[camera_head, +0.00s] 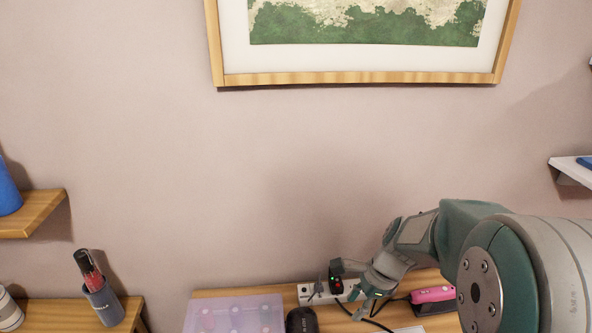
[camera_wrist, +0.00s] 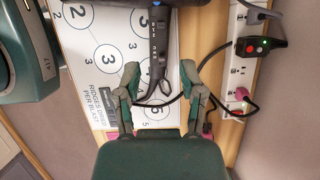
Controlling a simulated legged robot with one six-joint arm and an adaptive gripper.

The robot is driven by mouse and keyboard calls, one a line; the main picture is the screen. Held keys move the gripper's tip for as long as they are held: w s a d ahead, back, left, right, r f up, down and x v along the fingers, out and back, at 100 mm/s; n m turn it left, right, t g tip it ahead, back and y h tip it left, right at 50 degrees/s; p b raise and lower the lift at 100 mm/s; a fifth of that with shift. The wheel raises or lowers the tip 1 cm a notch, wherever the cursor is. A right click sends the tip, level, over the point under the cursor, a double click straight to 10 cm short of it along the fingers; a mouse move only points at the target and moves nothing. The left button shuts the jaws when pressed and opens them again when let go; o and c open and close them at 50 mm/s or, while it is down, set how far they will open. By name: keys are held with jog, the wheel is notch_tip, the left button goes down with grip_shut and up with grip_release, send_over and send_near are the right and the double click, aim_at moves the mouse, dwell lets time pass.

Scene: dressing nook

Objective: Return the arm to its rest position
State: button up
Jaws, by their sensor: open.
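My gripper (camera_head: 342,290) is low over the wooden table at the right of the head view, with my arm reaching in from the right edge. In the wrist view its two fingers (camera_wrist: 160,74) stand apart with nothing held between them. A black handled device (camera_wrist: 158,45) with a cord lies beyond and partly between the fingertips, over a white sheet with numbered circles (camera_wrist: 85,42). I cannot tell the exact gap between fingers and device.
A white power strip (camera_wrist: 234,65) holds a black plug (camera_wrist: 262,46) with red and green lights. Cords cross the table. A translucent box (camera_head: 235,314) and a pink item (camera_head: 433,294) flank my gripper. A picture frame (camera_head: 360,78) hangs above; the wall between is clear.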

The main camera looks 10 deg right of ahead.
jog(key=s+a+r+n+t+h, duration=0.2)
jog(key=s+r+n+t+h, duration=0.2)
jog(key=s+r+n, duration=0.9)
jog(key=s+n+t, duration=0.1)
jog(key=n, duration=0.4)
jog(key=shift+s+a+r, duration=0.2)
jog(key=shift+s+r, duration=0.05)
jog(key=shift+r, duration=0.3)
dwell(0.9)
